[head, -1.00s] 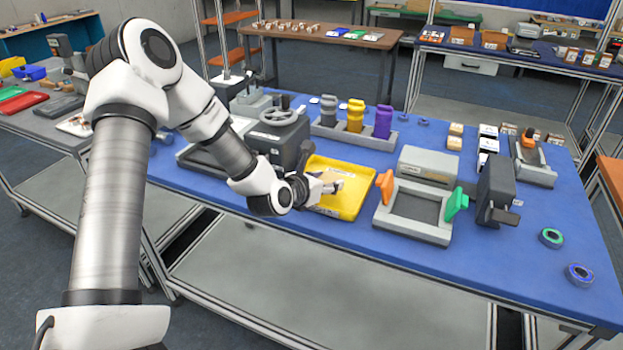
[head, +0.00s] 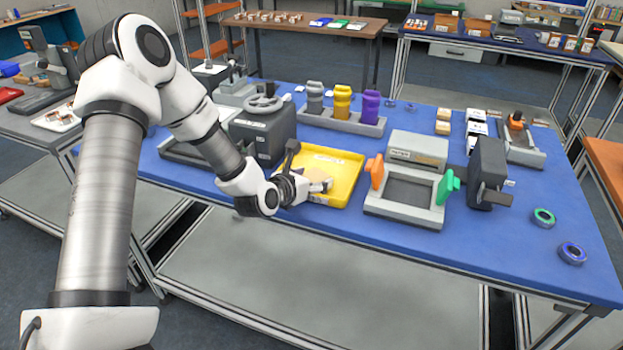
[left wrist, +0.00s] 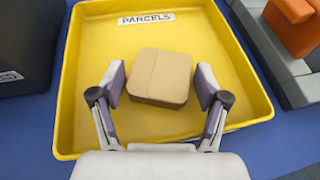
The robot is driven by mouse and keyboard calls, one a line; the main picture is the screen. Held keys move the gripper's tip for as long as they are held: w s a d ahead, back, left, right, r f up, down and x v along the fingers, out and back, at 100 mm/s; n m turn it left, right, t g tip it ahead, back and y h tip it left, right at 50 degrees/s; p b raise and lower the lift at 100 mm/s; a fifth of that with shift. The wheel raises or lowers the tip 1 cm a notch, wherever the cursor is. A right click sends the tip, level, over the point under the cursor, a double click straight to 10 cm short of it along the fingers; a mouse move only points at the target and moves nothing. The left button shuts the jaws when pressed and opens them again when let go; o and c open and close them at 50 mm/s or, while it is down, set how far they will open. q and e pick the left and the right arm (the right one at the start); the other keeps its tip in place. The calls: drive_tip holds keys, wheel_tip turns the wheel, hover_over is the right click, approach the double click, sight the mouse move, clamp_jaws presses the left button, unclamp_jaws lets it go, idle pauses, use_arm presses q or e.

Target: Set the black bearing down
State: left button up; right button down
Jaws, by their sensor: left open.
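I cannot make out a black bearing in either view. My left gripper (head: 320,187) is at the front part of the yellow tray (head: 345,165) in the head view. In the left wrist view the left gripper (left wrist: 160,84) is open, with its fingers on either side of a brown cardboard parcel (left wrist: 160,76). Gaps show between the fingers and the parcel. The parcel lies in the yellow tray (left wrist: 95,60), which is labelled PARCELS. Two dark rings, one with green (head: 544,217) and one with blue (head: 572,253), lie on the table at the right. My right gripper is out of view.
A grey frame (head: 405,212) with orange and green handles stands right of the tray. A dark grey box-shaped machine (head: 262,130) stands left of it.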

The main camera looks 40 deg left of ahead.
use_arm(q)
drive_tip(key=shift+r, duration=0.15)
drive_tip(key=p+v, duration=0.2)
drive_tip(key=v, duration=0.9)
drive_tip(key=shift+s+r, duration=0.1)
drive_tip(key=shift+r, duration=0.2)
drive_tip(key=shift+s+d+p, duration=0.1)
drive_tip(key=shift+s+p, duration=0.2)
drive_tip(key=shift+s, duration=0.1)
